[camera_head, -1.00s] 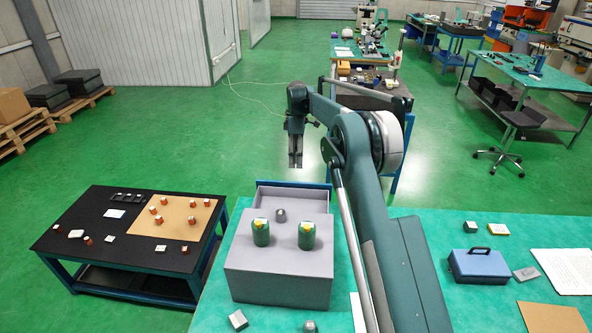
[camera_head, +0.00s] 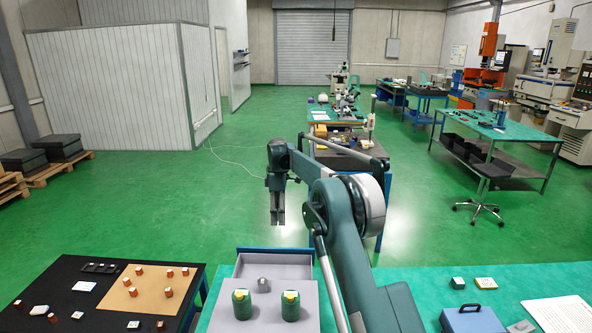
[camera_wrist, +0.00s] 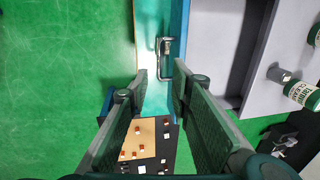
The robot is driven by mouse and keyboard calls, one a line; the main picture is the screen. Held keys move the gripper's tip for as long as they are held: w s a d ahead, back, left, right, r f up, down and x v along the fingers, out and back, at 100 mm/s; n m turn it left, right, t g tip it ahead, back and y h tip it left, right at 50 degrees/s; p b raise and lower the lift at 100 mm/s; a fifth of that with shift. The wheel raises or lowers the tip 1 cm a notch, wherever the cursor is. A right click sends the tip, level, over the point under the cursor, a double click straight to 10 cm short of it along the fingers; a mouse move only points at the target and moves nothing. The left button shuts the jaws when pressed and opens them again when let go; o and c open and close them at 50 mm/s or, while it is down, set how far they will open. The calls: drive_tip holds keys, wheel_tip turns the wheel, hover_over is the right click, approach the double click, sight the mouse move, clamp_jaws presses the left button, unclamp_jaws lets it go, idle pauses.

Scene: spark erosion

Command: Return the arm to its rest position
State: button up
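My gripper (camera_head: 278,220) hangs pointing down from my raised arm, just beyond the far end of a grey box (camera_head: 225,318) in the head view. In the wrist view my gripper (camera_wrist: 160,74) has its two fingers apart with nothing between them. Below the gap I see a metal handle (camera_wrist: 165,47) on a blue drawer front, apart from the fingers. The drawer (camera_head: 275,271) stands out from the far side of the grey box.
Two green containers with yellow tops, left (camera_head: 241,305) and right (camera_head: 290,307), and a small metal piece (camera_head: 263,284) are at the box. A black table (camera_head: 50,285) with small orange-brown blocks stands left. A blue case (camera_head: 470,320) lies right.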

drive_tip(key=s+d+r+m+t+b, duration=0.25)
drive_tip(key=s+d+r+m, duration=0.45)
drive_tip(key=s+d+r, duration=1.05)
drive_tip(key=s+d+r+m+t+b, duration=0.1)
drive_tip(key=s+d+r+m+t, duration=0.15)
drive_tip(key=s, duration=0.65)
drive_tip(key=s+d+r+m+t, duration=0.15)
drive_tip(key=s+d, duration=0.25)
drive_tip(key=s, duration=0.6)
drive_tip(key=s+d+f+m+t, duration=0.1)
drive_tip(key=s+f, duration=0.3)
drive_tip(key=s, duration=0.5)
drive_tip(key=s+d+f+m+b, duration=0.1)
drive_tip(key=s+d+f+m, duration=0.2)
drive_tip(key=s, duration=0.5)
drive_tip(key=s+d+f+m+t+b, duration=0.1)
drive_tip(key=s+d+f+m, duration=0.1)
drive_tip(key=s+d+f, duration=0.2)
drive_tip(key=s+f, duration=0.3)
drive_tip(key=s, duration=0.2)
drive_tip(key=shift+s+d+m+t, duration=0.2)
drive_tip(key=shift+s+m+t, duration=0.15)
drive_tip(key=shift+m, duration=0.05)
